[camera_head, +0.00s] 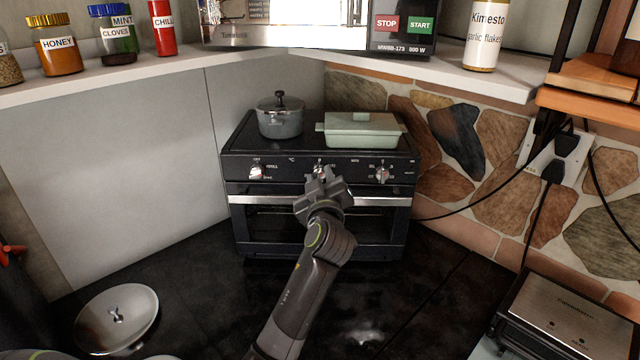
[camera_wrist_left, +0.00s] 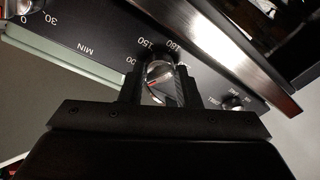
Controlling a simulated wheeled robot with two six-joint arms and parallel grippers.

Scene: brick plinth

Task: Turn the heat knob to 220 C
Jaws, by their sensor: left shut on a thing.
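The small black oven (camera_head: 318,222) stands in the corner with three knobs on its front panel. My left gripper (camera_head: 321,181) is at the middle knob, the heat knob (camera_head: 319,170). In the left wrist view the fingers of my left gripper (camera_wrist_left: 158,88) are shut on the sides of this round silvery heat knob (camera_wrist_left: 160,76). A reddish mark shows on its face. The printed numbers 150 and 180 show beside it, and another number is partly hidden by a finger. The number the knob points to cannot be told. My right gripper is not in view.
A grey pot (camera_head: 281,118) and a pale green dish (camera_head: 362,130) stand on the oven. The left knob (camera_head: 257,172) and timer knob (camera_head: 382,175) flank the heat knob. A lid (camera_head: 116,317) lies front left; a dark appliance (camera_head: 565,318) stands front right.

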